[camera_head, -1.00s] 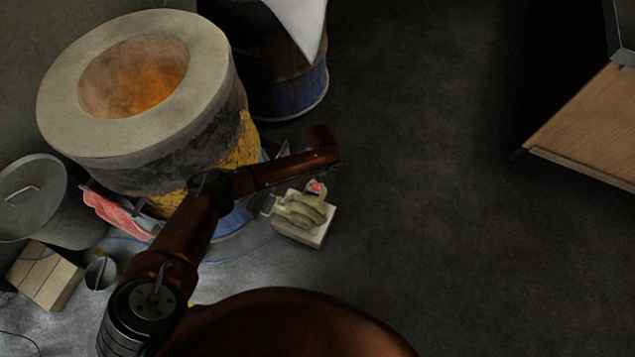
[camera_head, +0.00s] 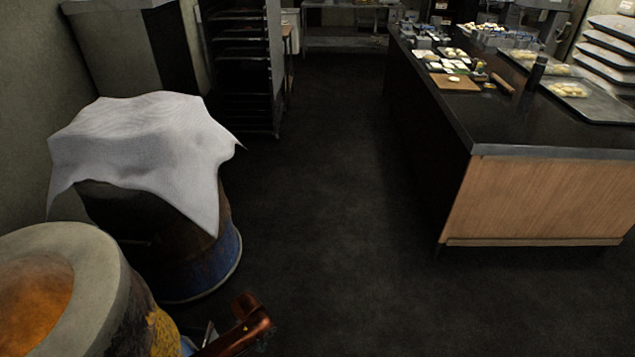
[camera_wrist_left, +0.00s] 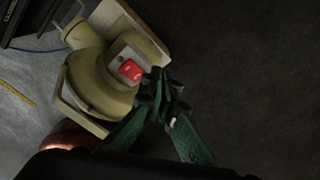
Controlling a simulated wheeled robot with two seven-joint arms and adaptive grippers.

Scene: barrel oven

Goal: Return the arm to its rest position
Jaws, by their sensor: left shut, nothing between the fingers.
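My left arm (camera_head: 238,326) shows at the bottom of the head view, beside the barrel oven (camera_head: 112,275) with its glowing orange opening. The left gripper itself is below that picture. In the left wrist view my left gripper (camera_wrist_left: 160,88) is shut, with its green fingers together and nothing between them. A yellowish blower (camera_wrist_left: 98,78) with a red switch (camera_wrist_left: 130,70) lies just beyond and left of the fingertips. I cannot tell whether the fingers touch it. My right gripper is not in view.
A second barrel (camera_head: 205,268) under a white cloth (camera_head: 145,140) stands behind the oven. A rack (camera_head: 242,70) is farther back. A counter (camera_head: 540,200) with trays and dough stands at right. The dark floor (camera_head: 320,220) between is clear.

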